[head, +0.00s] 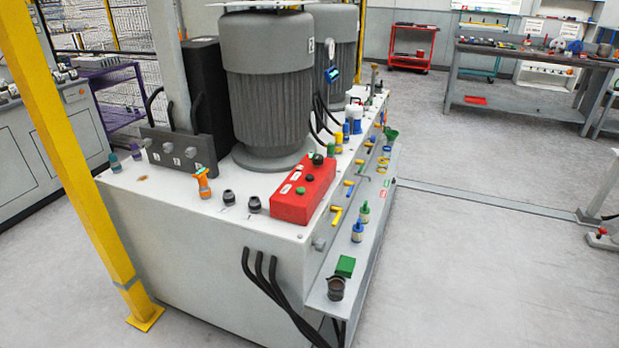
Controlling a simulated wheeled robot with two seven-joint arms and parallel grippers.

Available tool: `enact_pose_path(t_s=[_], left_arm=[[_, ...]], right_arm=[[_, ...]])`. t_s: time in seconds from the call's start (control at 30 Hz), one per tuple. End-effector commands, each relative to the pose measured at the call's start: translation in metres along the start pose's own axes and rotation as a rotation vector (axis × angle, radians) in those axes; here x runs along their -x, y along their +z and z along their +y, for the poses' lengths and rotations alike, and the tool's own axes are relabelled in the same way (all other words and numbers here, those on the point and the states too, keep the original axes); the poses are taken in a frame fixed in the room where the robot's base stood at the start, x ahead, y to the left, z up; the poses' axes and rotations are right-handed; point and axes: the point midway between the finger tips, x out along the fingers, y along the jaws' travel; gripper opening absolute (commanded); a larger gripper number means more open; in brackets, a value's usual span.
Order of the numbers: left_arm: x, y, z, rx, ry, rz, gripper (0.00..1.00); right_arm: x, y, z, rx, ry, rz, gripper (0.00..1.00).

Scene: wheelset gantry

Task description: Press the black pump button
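A red control box (290,207) sits on the near right part of the white machine top, beside a large grey motor. Several small buttons and pale labels show on its upper face. A dark, near-black round button (317,159) stands at its far end. A green button (300,190) sits nearer the middle. The buttons are small, so I cannot tell whether any is pressed. Neither of my grippers is in view, and nothing touches the box.
The grey motor (268,95) rises behind the box. A yellow post (75,170) stands at the left. A side shelf (345,262) with bottles, a green block (345,266) and a dark cup (336,288) runs along the machine's right. The floor to the right is largely clear.

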Motion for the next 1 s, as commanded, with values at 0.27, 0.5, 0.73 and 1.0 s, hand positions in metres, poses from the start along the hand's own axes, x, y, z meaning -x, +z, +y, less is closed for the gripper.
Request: enact_pose_path(t_s=[0.27, 0.5, 0.73, 1.0], left_arm=[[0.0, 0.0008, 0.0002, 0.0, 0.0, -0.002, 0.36], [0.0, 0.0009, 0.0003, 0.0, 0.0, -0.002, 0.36], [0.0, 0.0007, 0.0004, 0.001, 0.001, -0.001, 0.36], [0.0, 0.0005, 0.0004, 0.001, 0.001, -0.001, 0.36]], right_arm=[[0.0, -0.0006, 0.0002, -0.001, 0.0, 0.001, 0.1], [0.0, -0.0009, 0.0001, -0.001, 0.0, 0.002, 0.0], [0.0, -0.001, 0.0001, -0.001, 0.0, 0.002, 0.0], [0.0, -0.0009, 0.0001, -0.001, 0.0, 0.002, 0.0]])
